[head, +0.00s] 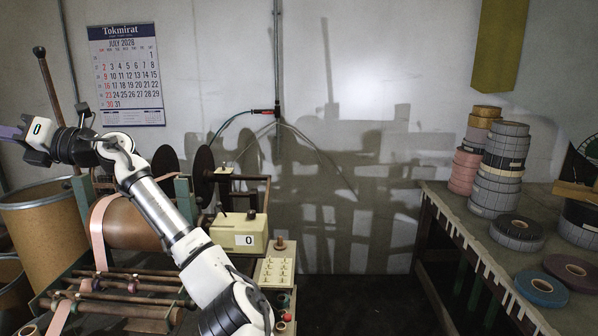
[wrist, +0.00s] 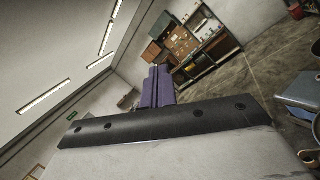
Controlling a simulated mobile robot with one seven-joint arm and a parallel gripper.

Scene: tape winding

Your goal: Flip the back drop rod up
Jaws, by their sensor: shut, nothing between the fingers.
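The winding machine stands at the left in the head view, with a brown drum (head: 135,224) and a pink tape (head: 97,232) running down its front. Dark reddish rods lie low across its front: a farther one (head: 150,287) and a nearer one (head: 125,309). I cannot tell for certain which is the back drop rod. My arm hides their right part. My gripper (head: 8,132) is at the left edge, high above and left of the rods, touching nothing. In the wrist view its purple fingers (wrist: 157,88) are together and empty.
A counter box (head: 240,232) reading 0 and a button panel (head: 275,271) stand right of my arm. A lever with a dark knob (head: 40,52) rises at the left, near my wrist. A cardboard barrel (head: 45,230) is below my gripper. A bench (head: 455,205) with tape rolls is at right.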

